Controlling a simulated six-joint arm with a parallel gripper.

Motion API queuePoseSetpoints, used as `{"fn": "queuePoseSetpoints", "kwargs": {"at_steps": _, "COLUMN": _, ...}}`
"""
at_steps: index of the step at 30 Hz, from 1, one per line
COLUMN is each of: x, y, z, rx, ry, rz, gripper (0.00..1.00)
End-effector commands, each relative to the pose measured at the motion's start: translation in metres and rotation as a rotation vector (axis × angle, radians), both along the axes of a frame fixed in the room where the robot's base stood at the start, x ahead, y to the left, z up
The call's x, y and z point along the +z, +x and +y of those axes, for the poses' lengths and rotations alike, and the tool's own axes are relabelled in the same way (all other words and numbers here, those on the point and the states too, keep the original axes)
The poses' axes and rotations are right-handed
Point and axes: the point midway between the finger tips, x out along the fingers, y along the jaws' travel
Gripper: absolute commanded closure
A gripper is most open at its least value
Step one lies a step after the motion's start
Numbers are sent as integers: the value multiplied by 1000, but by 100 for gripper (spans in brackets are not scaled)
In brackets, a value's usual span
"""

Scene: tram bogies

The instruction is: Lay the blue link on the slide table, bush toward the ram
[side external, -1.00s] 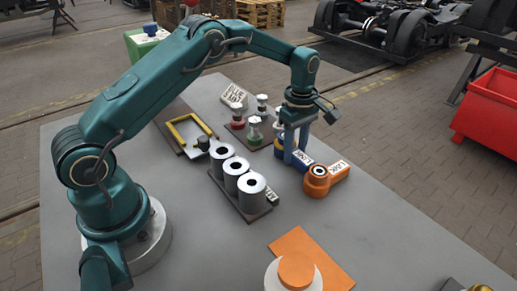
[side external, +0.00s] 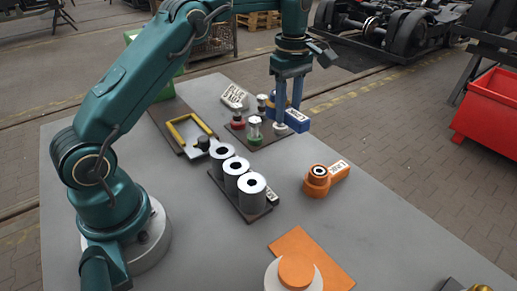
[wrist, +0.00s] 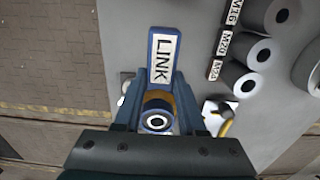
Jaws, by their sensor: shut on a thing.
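My gripper (side external: 287,112) is shut on the blue link (side external: 296,120) and holds it up above the table. In the wrist view the link's white LINK label (wrist: 164,58) points away from the gripper, and its round end with the bush (wrist: 157,121) sits between the fingers. I cannot tell for sure which part is the slide table or the ram. The link is apart from this frame, to its right.
An orange link (side external: 326,179) lies on the table at the right. Three grey cylinders (side external: 237,182) stand on a rack in the middle. Small red and green parts (side external: 254,130) stand on a plate behind. An orange plate (side external: 310,250) lies in front.

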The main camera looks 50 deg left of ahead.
Motion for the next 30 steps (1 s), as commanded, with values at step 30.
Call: {"fn": "queuePoseSetpoints", "kwargs": {"at_steps": 30, "x": 3, "y": -161, "z": 199, "rx": 0, "ry": 2, "rz": -2, "gripper": 100}}
